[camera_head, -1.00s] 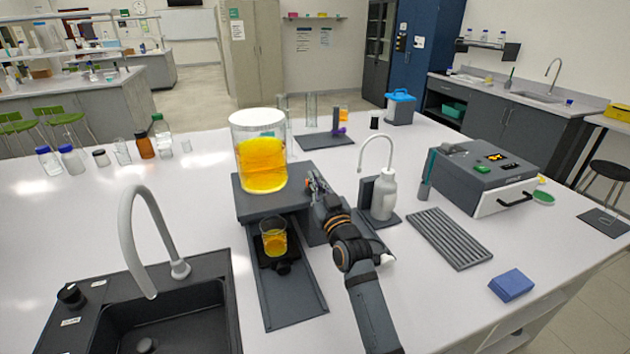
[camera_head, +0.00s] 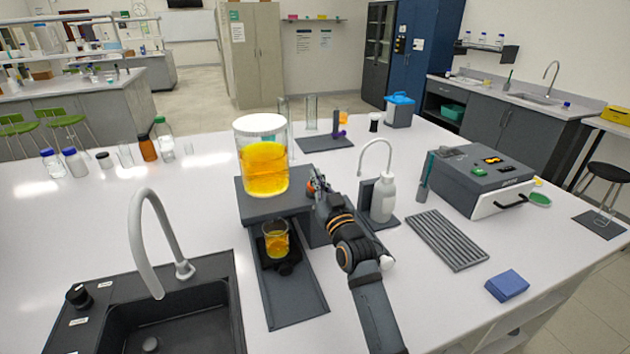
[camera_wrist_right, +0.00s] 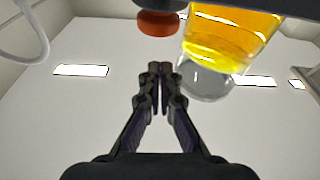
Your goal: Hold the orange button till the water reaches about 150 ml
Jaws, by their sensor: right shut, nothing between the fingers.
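A clear tank (camera_head: 262,160) with a white lid holds yellow-orange liquid and stands on a dark raised stand (camera_head: 250,204). Below it, a small beaker (camera_head: 276,240) with some yellow liquid sits on a black support; its graduations are too small to read. The orange button (camera_wrist_right: 157,23) shows at the top of the right wrist view. My right gripper (camera_head: 314,183) is shut and empty beside the stand's right side. In the wrist view its fingertips (camera_wrist_right: 159,70) point toward the button, with a visible gap between. My left gripper is not in view.
A white wash bottle (camera_head: 382,197) stands just right of my right arm. A grey ridged rack (camera_head: 446,240), a blue block (camera_head: 507,285) and a dark instrument box (camera_head: 483,178) lie farther right. A sink with a tall tap (camera_head: 150,240) is at the left front.

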